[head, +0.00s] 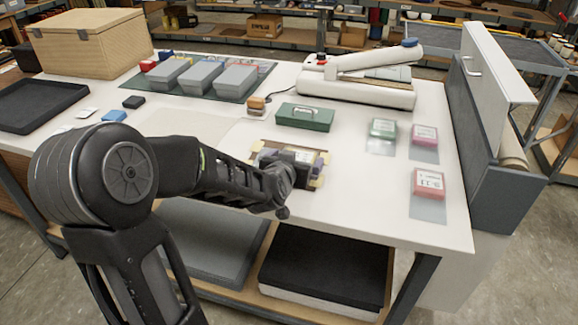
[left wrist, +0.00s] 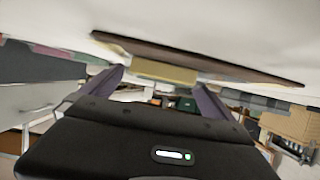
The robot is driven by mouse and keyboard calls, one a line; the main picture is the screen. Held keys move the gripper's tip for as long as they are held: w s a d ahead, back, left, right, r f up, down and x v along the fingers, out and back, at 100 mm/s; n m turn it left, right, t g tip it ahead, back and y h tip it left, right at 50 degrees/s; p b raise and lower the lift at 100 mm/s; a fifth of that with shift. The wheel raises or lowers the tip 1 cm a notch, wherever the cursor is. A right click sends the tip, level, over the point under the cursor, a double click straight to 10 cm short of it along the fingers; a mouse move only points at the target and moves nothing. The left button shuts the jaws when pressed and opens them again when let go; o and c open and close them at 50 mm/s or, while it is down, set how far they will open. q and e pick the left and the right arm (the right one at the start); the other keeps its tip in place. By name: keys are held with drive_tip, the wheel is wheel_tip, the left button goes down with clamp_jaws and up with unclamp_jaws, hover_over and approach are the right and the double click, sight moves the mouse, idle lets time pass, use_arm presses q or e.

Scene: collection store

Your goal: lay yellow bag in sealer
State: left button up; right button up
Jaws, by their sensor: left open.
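The sealer (head: 360,82) is a long white machine at the back right of the table, its blue-tipped arm raised. My left gripper (head: 306,166) is open, low over a tan board (head: 256,158) at the table's front middle, and covers much of it. In the left wrist view, which looks upside down, a pale yellow block (left wrist: 165,72) sits against a thin brown board (left wrist: 110,42). It lies ahead of the two spread fingers (left wrist: 160,88), apart from them as far as I can tell. I cannot tell whether this block is the yellow bag. My right gripper is out of view.
A green box (head: 305,117) stands just behind the gripper. Green (head: 383,128), pink (head: 425,134) and red (head: 429,182) packs lie to the right. Grey-lidded bins (head: 205,77) stand at the back left. A tall grey-white unit (head: 490,130) borders the table's right edge.

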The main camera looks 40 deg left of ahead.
use_arm(q)
drive_tip(key=v, duration=0.7)
drive_tip(key=shift+s+d+r, duration=0.1)
drive_tip(key=shift+s+r, duration=0.05)
drive_tip(key=shift+s, duration=0.2)
drive_tip(key=s+b, duration=0.1)
drive_tip(key=b, duration=0.1)
drive_tip(key=s+b, duration=0.1)
drive_tip(key=b, duration=0.1)
drive_tip(key=shift+s+d+r, duration=0.15)
drive_tip(key=shift+s, duration=0.1)
drive_tip(key=shift+s+d+r+b, duration=0.35)
drive_tip(key=shift+b, duration=0.2)
drive_tip(key=shift+d+r, duration=0.15)
drive_tip(key=shift+r, duration=0.05)
drive_tip(key=shift+c, duration=0.2)
